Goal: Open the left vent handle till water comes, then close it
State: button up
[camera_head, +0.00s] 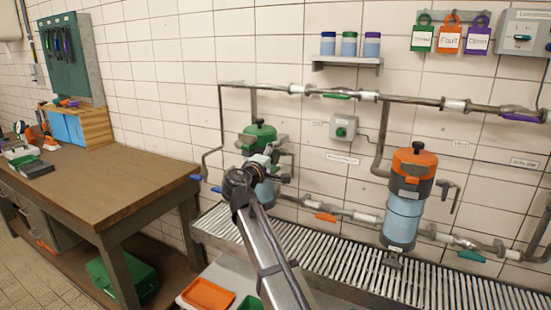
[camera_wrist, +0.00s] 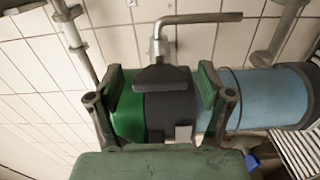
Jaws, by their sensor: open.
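The left filter housing has a green lid (camera_head: 262,133) and a light blue body (camera_head: 264,192); my arm hides much of it in the head view. In the wrist view it lies sideways, with the green part to the left, a black collar in the middle and the blue body (camera_wrist: 265,98) to the right. A black T-shaped handle (camera_wrist: 162,76) sticks out from the collar, below a bent metal vent pipe (camera_wrist: 195,18). My gripper (camera_wrist: 162,92) is open, with one green-padded finger on each side of the handle in the picture. I cannot tell whether they touch it. No water shows at the pipe.
A second housing with an orange lid (camera_head: 414,165) stands to the right, with its own bent pipe (camera_head: 452,190). Metal pipes with coloured valve levers run along the wall. A slatted metal drain (camera_head: 330,258) lies below. A wooden workbench (camera_head: 100,190) stands at left.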

jog(key=v, duration=1.2)
jog(key=shift+d, duration=0.1)
